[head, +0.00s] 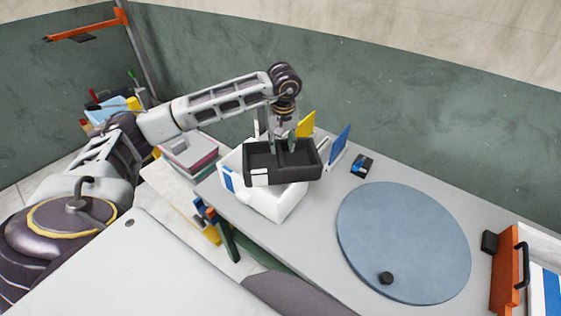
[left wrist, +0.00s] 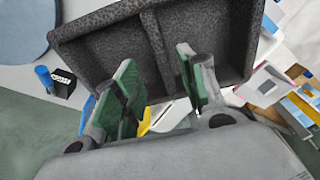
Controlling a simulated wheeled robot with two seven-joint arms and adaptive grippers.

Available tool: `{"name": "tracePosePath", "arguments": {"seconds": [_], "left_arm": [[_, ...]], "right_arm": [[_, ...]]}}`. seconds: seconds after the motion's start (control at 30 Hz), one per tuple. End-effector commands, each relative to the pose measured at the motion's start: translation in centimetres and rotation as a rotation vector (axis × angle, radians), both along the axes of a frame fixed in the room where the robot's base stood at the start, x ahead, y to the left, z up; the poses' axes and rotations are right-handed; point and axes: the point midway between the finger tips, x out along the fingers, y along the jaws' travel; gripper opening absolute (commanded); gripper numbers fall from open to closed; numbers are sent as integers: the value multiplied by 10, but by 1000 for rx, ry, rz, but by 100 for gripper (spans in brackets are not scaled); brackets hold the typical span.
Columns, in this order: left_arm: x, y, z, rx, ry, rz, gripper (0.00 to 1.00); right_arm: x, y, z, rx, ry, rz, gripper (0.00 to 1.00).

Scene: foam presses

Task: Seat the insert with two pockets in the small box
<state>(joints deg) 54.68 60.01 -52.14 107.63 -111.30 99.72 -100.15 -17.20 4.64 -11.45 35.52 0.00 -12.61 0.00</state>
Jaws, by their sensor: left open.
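The black insert with two pockets (head: 258,178) is at the top of the small white box (head: 272,207). It covers much of the box's opening and sticks out past its right side, not down inside it. I cannot tell where it touches the rim. My left gripper (head: 286,146) is over the insert, pointing down. In the left wrist view my left gripper (left wrist: 160,82) is open, its green-padded fingers apart on either side of the line of the divider of the insert (left wrist: 205,40). The box is mostly hidden there. My right gripper is not in view.
A blue-grey disc (head: 403,240) with a black knob lies on the grey table (head: 330,215).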

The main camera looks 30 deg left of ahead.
Motion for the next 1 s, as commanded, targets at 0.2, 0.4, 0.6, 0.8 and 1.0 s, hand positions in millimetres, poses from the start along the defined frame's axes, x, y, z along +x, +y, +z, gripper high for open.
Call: {"name": "tracePosePath", "arguments": {"seconds": [0.2,0.4,0.6,0.8,1.0], "left_arm": [[1,1,-12,-1,1,0,41],[1,1,-12,0,0,-1,41],[1,1,-14,-1,1,0,41],[0,3,-25,1,2,0,41],[1,6,-44,0,1,-1,41]], "right_arm": [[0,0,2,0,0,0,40],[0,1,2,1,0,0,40],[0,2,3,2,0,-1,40],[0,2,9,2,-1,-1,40],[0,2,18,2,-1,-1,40]]}}
